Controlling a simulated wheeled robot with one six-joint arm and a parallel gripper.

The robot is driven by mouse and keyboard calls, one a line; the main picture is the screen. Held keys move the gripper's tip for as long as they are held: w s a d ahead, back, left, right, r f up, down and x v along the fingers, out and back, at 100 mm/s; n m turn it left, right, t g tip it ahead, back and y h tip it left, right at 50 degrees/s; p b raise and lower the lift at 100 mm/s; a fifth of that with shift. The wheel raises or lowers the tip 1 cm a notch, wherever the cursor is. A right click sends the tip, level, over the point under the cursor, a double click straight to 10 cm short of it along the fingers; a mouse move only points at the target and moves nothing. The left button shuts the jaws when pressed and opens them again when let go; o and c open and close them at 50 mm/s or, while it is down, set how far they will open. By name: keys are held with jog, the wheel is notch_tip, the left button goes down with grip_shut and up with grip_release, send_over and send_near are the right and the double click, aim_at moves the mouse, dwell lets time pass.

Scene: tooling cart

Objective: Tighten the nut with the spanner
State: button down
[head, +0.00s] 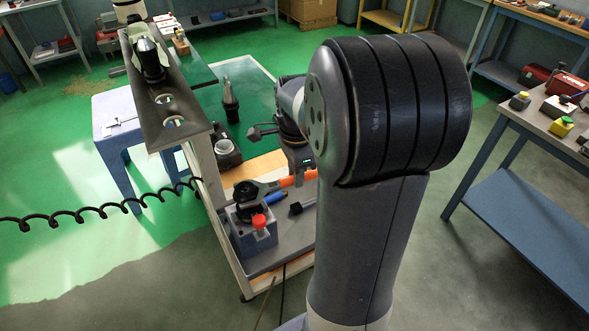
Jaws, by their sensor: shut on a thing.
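The spanner (273,186) has an orange handle and a dark head. It lies level across the cart, its head at the left over a grey holding block (256,239) with a red knob (258,220). My gripper (302,178) is shut on the orange handle, and my arm hides part of it. The spanner head is at the top of the block, around or just above a dark round part there. I cannot make out the nut itself, or whether the head is seated on it.
A blue-handled tool (274,199) lies beside the block on the cart's tray. A dark tool holder (230,100) stands upright on the cart top (202,93). A metal rail with holes (172,84) runs along the cart's left side. A coiled black cable (100,208) hangs left of it.

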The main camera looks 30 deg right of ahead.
jog(key=shift+s, duration=0.1)
dwell(0.3)
jog(key=shift+s+a+m, duration=0.15)
jog(key=shift+s+m, duration=0.45)
jog(key=shift+m, duration=0.1)
jog(key=shift+s+a+m, duration=0.15)
jog(key=shift+s+m, duration=0.4)
jog(key=shift+m, duration=0.05)
jog(key=shift+s, duration=0.15)
jog(key=shift+s+a+m, duration=0.3)
jog(key=shift+s+m, duration=0.15)
jog(key=shift+m, duration=0.15)
dwell(0.4)
jog(key=shift+s+a+m, duration=0.3)
jog(key=shift+s+m, duration=0.3)
